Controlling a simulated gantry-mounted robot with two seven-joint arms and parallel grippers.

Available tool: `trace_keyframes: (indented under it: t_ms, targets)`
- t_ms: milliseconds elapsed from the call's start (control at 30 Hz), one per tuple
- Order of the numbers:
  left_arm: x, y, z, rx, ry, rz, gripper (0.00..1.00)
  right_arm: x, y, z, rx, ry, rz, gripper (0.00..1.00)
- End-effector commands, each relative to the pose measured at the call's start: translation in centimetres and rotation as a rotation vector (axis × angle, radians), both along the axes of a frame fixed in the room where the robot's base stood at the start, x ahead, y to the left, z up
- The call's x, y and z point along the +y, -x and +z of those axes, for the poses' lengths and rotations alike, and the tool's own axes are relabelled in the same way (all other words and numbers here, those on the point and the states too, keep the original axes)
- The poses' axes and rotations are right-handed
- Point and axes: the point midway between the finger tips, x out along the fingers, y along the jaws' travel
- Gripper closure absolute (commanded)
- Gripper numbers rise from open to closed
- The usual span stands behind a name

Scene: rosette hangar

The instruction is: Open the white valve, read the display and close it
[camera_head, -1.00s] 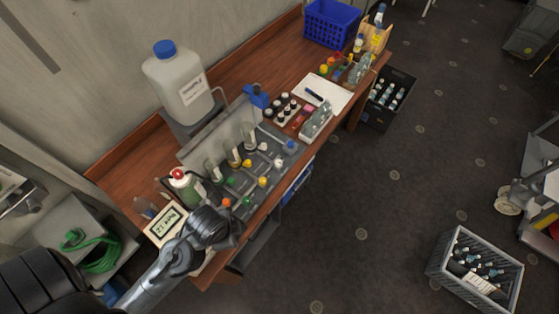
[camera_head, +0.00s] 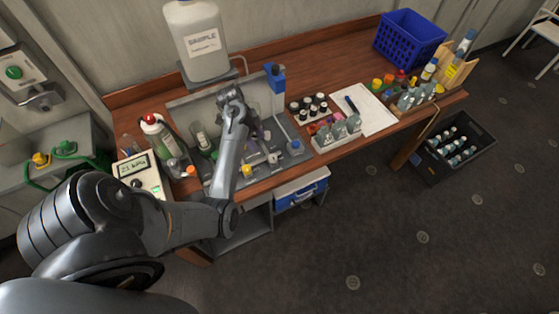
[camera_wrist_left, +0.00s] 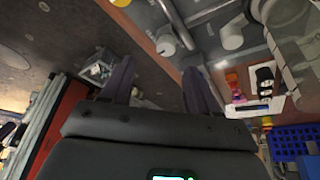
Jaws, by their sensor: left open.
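A panel of small coloured valves stands on the wooden bench. A white valve knob (camera_head: 272,158) shows near the panel's right front; in the left wrist view a white knob (camera_wrist_left: 166,45) lies beyond the fingers and a second white knob (camera_wrist_left: 232,36) lies to its right. My left gripper (camera_head: 259,140) is over the panel beside the white knob, its fingers apart and empty in the left wrist view (camera_wrist_left: 160,78). My arm hides part of the panel. The display (camera_head: 134,166) at the panel's left shows small text, seemingly "21 kPa". My right gripper is out of view.
A large sample jug (camera_head: 198,45) stands behind the panel. A green bottle with a red cap (camera_head: 158,132) is next to the display. Vial racks, a white sheet (camera_head: 368,112) and a blue basket (camera_head: 410,38) occupy the right of the bench. A dark crate (camera_head: 455,145) stands on the floor.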

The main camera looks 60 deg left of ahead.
Motion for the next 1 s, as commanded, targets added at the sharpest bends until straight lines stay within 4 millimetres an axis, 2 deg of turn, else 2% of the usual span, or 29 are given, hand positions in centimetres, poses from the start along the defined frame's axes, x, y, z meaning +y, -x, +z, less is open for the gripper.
trace_keyframes:
  t_ms: [100,233,700,1000]
  targets:
    - [-0.2,-1.4,0.2,-0.03,-0.001,-0.001,0.4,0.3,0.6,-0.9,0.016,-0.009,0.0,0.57]
    - [-0.6,-2.0,-0.5,-0.035,0.002,-0.003,0.4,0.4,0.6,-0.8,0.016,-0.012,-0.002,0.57]
    - [-2.7,-3.7,-7.1,-0.034,0.0,-0.003,0.4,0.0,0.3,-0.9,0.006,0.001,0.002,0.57]
    - [-3.2,-4.2,-9.1,-0.035,-0.002,-0.002,0.4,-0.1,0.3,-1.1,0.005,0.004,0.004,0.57]
